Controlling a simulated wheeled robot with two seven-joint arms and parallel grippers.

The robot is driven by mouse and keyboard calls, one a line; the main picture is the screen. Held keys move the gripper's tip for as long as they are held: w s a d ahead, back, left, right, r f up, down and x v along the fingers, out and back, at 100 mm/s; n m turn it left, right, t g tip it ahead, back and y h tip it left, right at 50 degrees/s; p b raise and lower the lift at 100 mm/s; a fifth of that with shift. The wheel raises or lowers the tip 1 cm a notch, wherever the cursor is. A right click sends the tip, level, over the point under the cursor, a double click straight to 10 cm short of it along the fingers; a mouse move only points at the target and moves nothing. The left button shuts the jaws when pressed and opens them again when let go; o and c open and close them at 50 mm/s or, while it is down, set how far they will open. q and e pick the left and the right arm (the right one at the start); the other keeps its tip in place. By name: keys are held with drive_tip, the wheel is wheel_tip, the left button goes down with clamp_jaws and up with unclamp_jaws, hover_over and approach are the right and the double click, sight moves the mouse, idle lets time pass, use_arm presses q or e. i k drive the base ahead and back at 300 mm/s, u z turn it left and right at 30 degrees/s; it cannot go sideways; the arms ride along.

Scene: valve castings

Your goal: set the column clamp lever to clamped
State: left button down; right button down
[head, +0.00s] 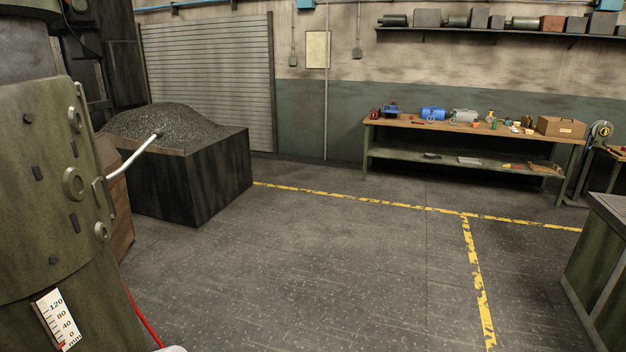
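The column (40,190) is a large green machine body filling the left edge of the head view. A pale metal lever (132,160) sticks out from its right side, sloping up and to the right to a small dark knob at its end. This looks like the column clamp lever. Round bosses (74,184) and a bracket sit on the column by the lever's base. I see no mark telling whether this angle is clamped or unclamped. Neither of my grippers is in view, and nothing touches the lever.
A dark bin heaped with grey chips (205,178) stands behind the lever. A white scale (56,318) is on the column's lower part, with a red cable (143,315) beside it. A cluttered workbench (470,136) stands at the back. The middle floor is clear.

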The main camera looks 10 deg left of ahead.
sight(158, 134)
drive_tip(key=u, duration=0.05)
drive_tip(key=i, duration=2.05)
drive_tip(key=u, duration=1.75)
drive_tip(key=i, duration=1.05)
drive_tip(key=u, duration=0.9)
